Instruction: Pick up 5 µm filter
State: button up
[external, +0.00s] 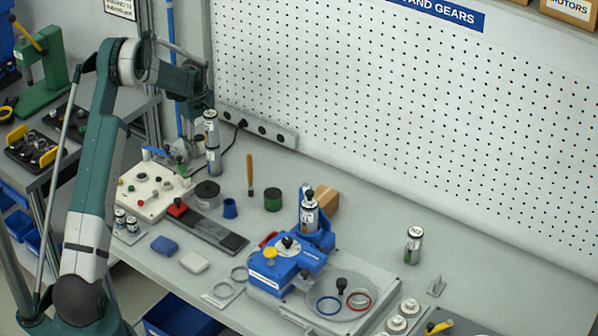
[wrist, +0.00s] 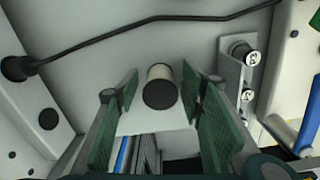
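Several labelled silver canisters are in the external view, and the labels are too small to tell which is the 5 µm filter. A tall silver canister (external: 213,160) stands at the back left, close by my gripper. In the wrist view a pale cylinder with a dark end (wrist: 159,92) shows between the green-padded fingers of my gripper (wrist: 160,85), apart from both pads. My gripper is open and empty. Another canister with a green band (external: 413,246) stands alone on the right. A third canister (external: 309,218) sits in a blue fixture (external: 285,262).
Two small canisters (external: 126,222) stand at the front left; two labelled ones show on a bracket (wrist: 236,70) in the wrist view. A button panel (external: 150,190) is nearby. A power strip (external: 258,128) and cable lie along the pegboard.

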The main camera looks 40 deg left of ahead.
aim_at(199, 137)
dwell(0.5)
jog(key=c, duration=0.8)
jog(key=shift+r, duration=0.1)
jog(key=shift+r, duration=4.95)
